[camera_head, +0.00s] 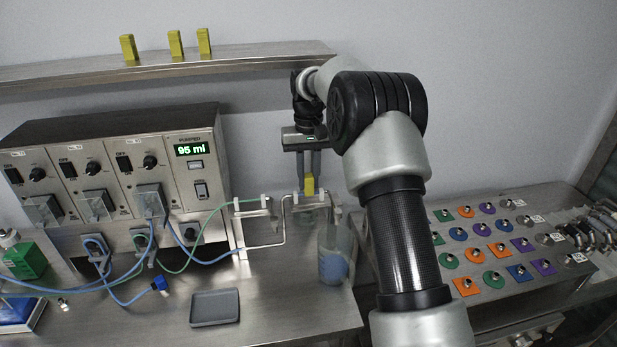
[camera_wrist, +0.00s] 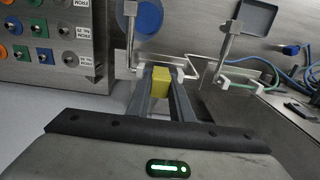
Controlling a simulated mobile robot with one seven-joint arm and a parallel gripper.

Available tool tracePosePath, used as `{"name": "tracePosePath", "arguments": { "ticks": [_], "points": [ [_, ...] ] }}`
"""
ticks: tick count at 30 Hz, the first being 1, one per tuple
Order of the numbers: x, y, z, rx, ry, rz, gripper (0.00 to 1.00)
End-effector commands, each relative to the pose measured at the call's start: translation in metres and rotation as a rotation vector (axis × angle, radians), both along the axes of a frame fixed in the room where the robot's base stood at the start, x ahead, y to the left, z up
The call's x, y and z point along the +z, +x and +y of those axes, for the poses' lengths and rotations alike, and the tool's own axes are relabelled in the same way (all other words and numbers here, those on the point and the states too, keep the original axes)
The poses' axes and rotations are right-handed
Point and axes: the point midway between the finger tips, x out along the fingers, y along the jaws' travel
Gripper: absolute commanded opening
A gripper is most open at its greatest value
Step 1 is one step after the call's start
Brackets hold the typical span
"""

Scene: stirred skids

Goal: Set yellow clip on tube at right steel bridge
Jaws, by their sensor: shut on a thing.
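My gripper (camera_head: 309,178) points down at the right steel bridge and is shut on a yellow clip (camera_head: 309,186). In the wrist view the clip (camera_wrist: 160,80) sits between the two fingers, close to the bridge (camera_wrist: 180,67) with its white end supports. Whether the clip touches the tube there I cannot tell. The right steel bridge (camera_head: 297,208) stands at the bench's right part, and the left steel bridge (camera_head: 258,213) with a green tube stands to its left. The tube under my fingers is mostly hidden.
Several yellow clips (camera_head: 176,43) stand on the shelf (camera_head: 70,75). The pump unit (camera_head: 120,170) is at left, a grey tray (camera_head: 215,307) in front, a panel of coloured knobs (camera_head: 500,245) at right.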

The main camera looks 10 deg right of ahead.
Motion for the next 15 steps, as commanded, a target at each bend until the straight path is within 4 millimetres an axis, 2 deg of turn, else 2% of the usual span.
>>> {"name": "tracePosePath", "arguments": {
  "ticks": [15],
  "points": [
    [-0.013,0.000,0.000,0.000,0.000,0.000,0.02]
  ]
}}
